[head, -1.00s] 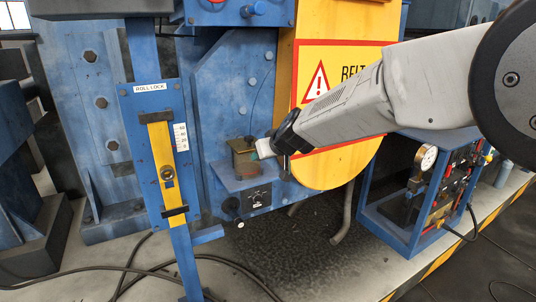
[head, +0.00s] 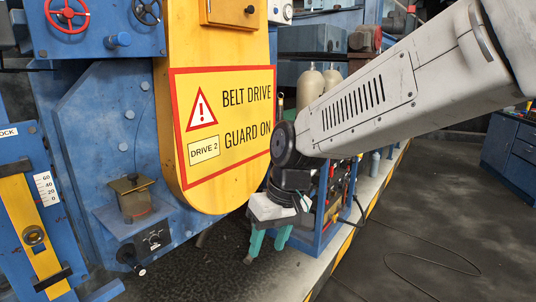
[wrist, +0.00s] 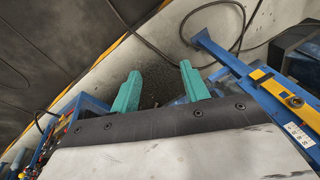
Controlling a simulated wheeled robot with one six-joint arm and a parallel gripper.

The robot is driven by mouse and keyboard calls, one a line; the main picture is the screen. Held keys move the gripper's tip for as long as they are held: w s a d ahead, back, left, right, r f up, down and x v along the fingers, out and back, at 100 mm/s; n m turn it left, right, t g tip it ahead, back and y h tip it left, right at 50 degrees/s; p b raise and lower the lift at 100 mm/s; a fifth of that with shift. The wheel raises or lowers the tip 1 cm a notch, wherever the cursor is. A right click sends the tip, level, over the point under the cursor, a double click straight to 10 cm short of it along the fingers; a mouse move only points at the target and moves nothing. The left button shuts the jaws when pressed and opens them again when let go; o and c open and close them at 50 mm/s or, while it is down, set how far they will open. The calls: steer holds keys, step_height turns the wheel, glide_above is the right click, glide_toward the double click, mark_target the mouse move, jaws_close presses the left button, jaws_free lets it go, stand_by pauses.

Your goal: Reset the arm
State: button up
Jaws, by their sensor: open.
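My gripper (head: 267,240) hangs below my arm in the head view, its two green fingers pointing down. It is in front of the lower end of the yellow belt guard and to the right of the blue machine. In the wrist view my gripper (wrist: 160,90) shows its two green fingers spread apart with nothing between them.
The yellow belt guard (head: 195,100) stands left of my arm. A small brass-coloured box (head: 133,195) sits on a blue shelf. A blue framed unit (head: 328,215) stands behind my gripper. Cables lie on the floor, which is open at right.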

steer(key=s+d+r+m+h, duration=0.1)
steer(key=s+d+r+m, duration=0.1)
steer(key=s+d, duration=0.7)
steer(key=s+d+r+m+t+h, duration=0.1)
steer(key=s+d+m, duration=0.3)
steer(key=s+d, duration=0.6)
steer(key=shift+s+d+r+h, duration=0.15)
steer(key=shift+d+r+h, duration=0.25)
steer(key=shift+d, duration=3.3)
